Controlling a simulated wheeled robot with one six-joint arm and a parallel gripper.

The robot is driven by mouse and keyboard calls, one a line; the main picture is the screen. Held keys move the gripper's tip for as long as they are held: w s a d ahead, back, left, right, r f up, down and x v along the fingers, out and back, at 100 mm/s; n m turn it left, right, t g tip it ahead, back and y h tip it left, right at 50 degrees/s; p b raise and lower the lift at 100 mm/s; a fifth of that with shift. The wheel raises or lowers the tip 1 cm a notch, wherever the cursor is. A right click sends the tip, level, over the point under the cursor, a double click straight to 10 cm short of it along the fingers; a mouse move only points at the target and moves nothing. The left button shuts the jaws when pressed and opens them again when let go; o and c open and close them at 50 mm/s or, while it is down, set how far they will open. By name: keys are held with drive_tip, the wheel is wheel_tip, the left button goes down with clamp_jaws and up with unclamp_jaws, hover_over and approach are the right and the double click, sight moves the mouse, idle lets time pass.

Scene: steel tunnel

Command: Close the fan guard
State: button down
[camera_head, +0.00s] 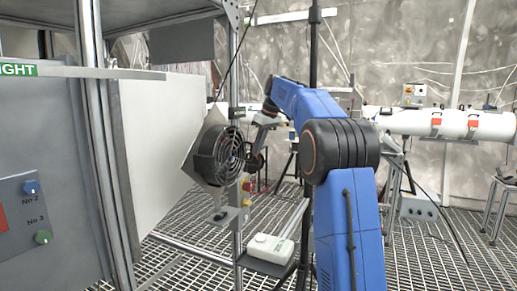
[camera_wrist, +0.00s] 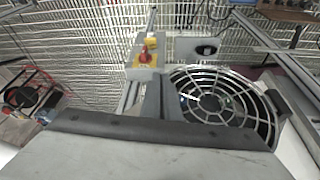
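The fan (camera_head: 207,150) is a dark round housing on a tilted, light square plate. Its round wire guard (camera_head: 231,156) faces right in the head view. The guard also shows in the wrist view (camera_wrist: 222,100) as silver rings and spokes, with a dark block at its right edge. I cannot tell whether the guard sits flush or stands slightly apart. My gripper (camera_head: 256,160) is close to the guard's right side in the head view, at the end of my bent blue arm. Contact and finger opening are too small to tell. A broad grey surface with a dark edge covers the lower wrist view.
A metal post (camera_head: 235,70) stands behind the fan. A yellow box with a red knob (camera_wrist: 146,57) is near the guard. A white box (camera_head: 270,248) sits on a low shelf below. A grey cabinet (camera_head: 50,180) fills the left.

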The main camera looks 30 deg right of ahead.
drive_tip(key=shift+w+a+r, duration=0.2)
drive_tip(key=v, duration=1.2)
drive_tip(key=shift+s+f, duration=0.15)
drive_tip(key=shift+s, duration=0.05)
drive_tip(key=shift+d, duration=0.1)
